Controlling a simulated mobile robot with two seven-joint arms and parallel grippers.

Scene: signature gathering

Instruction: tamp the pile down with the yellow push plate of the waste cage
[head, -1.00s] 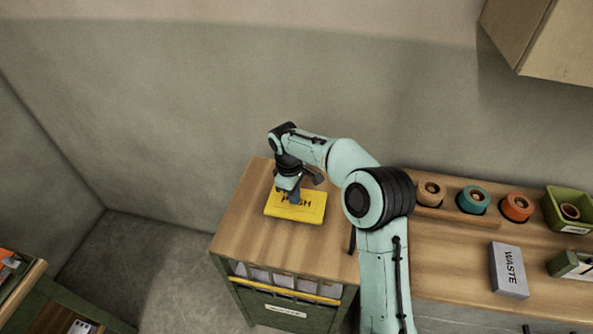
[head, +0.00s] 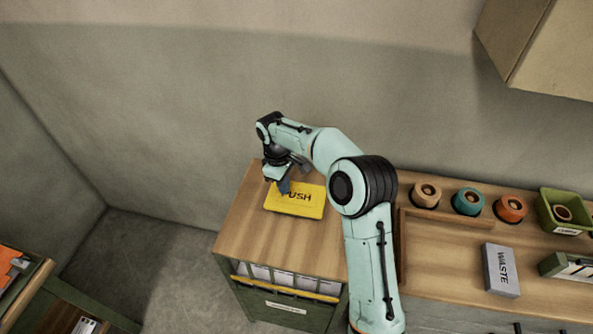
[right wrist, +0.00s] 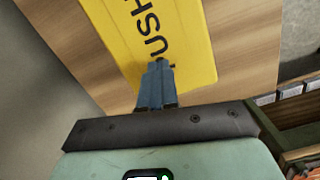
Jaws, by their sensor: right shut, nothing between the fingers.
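The yellow push plate (head: 297,201), with "PUSH" in black letters, lies on the wooden top of the waste cage (head: 275,312). The plate also shows in the right wrist view (right wrist: 190,52). My right gripper (head: 284,188) is shut and empty, with its fingertips over the left part of the plate. In the right wrist view its blue fingers (right wrist: 158,66) are together over the plate's edge near the lettering. I cannot tell whether they touch the plate. The pile inside the cage is largely hidden; pale pieces show in the front gap. My left gripper is not in view.
To the right, a counter holds a row of tape-like rolls (head: 469,201), a grey box marked "WASTE" (head: 501,270) and a green bin (head: 563,212). A wall cabinet (head: 550,50) hangs at the upper right. Bare cage top lies in front of the plate.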

